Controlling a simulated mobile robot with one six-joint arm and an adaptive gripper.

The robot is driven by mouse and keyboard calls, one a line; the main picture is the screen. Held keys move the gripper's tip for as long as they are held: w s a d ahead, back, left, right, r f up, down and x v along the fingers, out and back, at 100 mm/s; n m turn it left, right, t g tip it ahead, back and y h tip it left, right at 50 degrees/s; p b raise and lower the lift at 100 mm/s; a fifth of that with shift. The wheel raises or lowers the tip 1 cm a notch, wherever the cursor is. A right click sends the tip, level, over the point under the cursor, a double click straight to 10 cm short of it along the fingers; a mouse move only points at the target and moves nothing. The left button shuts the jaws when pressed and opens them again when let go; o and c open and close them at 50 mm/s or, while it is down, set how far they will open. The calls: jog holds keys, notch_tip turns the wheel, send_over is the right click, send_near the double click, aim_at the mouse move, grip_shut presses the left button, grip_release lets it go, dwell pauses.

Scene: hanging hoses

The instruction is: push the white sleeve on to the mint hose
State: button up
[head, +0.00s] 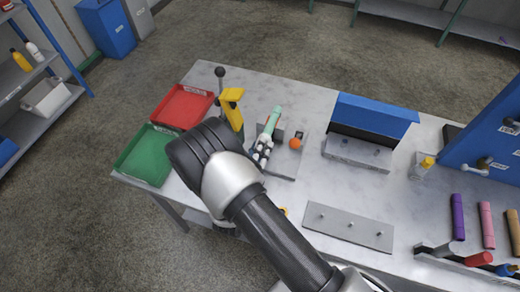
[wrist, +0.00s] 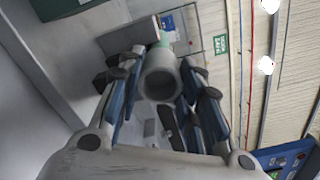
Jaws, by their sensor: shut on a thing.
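The mint hose (head: 272,119) shows in the head view just beyond my gripper, above the table's left half. My gripper (head: 262,152) points at its near end. In the wrist view my gripper (wrist: 160,95) is shut on the white sleeve (wrist: 161,79), a short pale tube seen end-on with its open bore towards the camera. A small patch of mint (wrist: 164,39) shows directly behind the sleeve, roughly in line with it. Whether the sleeve is around the hose or only against its end is hidden.
A yellow clamp part (head: 232,96) and a black-knobbed lever (head: 219,73) stand close left. An orange ball (head: 295,143) is close right. Red (head: 207,91) and green (head: 130,152) trays lie left. A blue-topped block (head: 372,116) and a pegged plate (head: 349,227) stand right.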

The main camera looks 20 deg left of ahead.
jog(key=shift+w+r, duration=0.4)
jog(key=shift+r, duration=0.05)
jog(key=shift+c, duration=0.3)
dwell(0.5)
jog(key=shift+w, duration=0.2)
jog(key=shift+c, duration=0.6)
jog(key=shift+w, duration=0.1)
grip_shut()
jog(key=shift+c, duration=0.3)
grip_release()
jog(key=shift+w+f, duration=0.1)
jog(key=shift+w, duration=0.2)
jog(key=o, duration=1.1)
jog(key=shift+w+d+f, duration=0.1)
jog(key=shift+d, duration=0.05)
jog(key=o, duration=0.5)
jog(key=shift+f, duration=0.15)
jog(key=shift+o, duration=0.2)
jog(key=shift+s, duration=0.2)
jog(key=shift+s+f, duration=0.1)
jog(key=shift+s, duration=0.05)
